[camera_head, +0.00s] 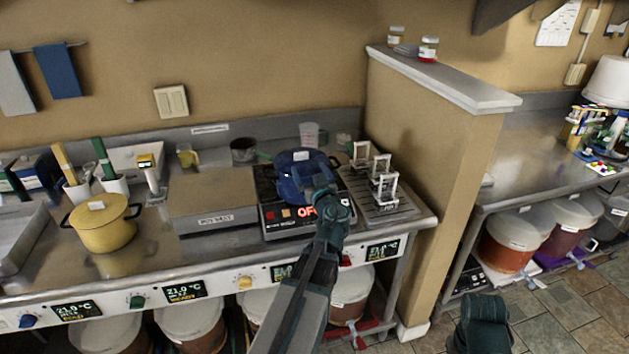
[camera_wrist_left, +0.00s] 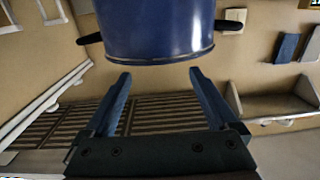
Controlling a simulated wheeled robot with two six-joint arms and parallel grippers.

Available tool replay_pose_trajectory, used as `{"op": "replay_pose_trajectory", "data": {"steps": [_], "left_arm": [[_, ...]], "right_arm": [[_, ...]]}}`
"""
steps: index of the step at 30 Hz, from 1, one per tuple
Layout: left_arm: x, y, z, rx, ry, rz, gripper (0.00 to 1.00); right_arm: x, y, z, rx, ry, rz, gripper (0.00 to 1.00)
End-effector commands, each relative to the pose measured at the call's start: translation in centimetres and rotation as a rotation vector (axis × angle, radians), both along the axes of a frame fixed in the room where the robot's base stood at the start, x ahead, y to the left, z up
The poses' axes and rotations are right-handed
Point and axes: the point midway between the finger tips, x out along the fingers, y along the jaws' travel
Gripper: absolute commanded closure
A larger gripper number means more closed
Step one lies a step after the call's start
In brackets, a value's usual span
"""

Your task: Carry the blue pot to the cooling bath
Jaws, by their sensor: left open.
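The blue pot (camera_head: 290,182) sits on a black hot plate (camera_head: 270,222) whose red display reads "OFF". It shows a white label on top. My left gripper (camera_head: 318,186) is in front of the pot and partly covers its right side. In the left wrist view the pot (camera_wrist_left: 155,28), with a dark handle on each side, is beyond my open fingers (camera_wrist_left: 160,73). Nothing is between the fingers. A grey metal basin (camera_head: 22,236) is at the far left; I cannot tell whether it is the cooling bath.
A yellow pot (camera_head: 104,228) and a low grey box (camera_head: 214,206) stand left of the hot plate. A drain tray (camera_head: 402,208) with several small metal frames is on the right, beside the partition wall (camera_head: 430,150). Lidded buckets are under the counter.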

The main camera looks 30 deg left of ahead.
Motion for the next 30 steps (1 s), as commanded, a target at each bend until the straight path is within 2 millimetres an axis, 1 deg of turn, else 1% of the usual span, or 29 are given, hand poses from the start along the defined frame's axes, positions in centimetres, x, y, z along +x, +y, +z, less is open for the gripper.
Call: {"op": "replay_pose_trajectory", "data": {"steps": [1,6,12,18,27,28,30], "left_arm": [[1.0,1.0,0.0,0.000,0.000,0.003,0.07],[2.8,3.2,0.0,0.000,0.000,0.002,0.07],[4.1,4.8,0.0,0.000,0.000,0.001,0.07],[4.6,5.5,0.0,0.000,0.000,0.000,0.07],[4.6,5.5,0.0,0.000,0.000,0.000,0.07],[4.6,5.5,0.0,0.000,0.000,0.000,0.11],[4.6,5.5,0.0,0.000,0.000,0.000,0.24]], "right_arm": [[0.0,0.0,0.0,0.000,0.000,0.000,1.00],[0.0,0.0,0.0,0.000,0.000,0.000,1.00],[0.0,0.0,0.0,0.000,0.000,0.000,1.00],[0.0,0.0,0.0,0.000,0.000,0.000,1.00],[0.0,0.0,0.0,0.000,0.000,0.000,1.00],[0.0,0.0,0.0,0.000,0.000,0.000,1.00],[0.0,0.0,0.0,0.000,0.000,0.000,1.00]]}}
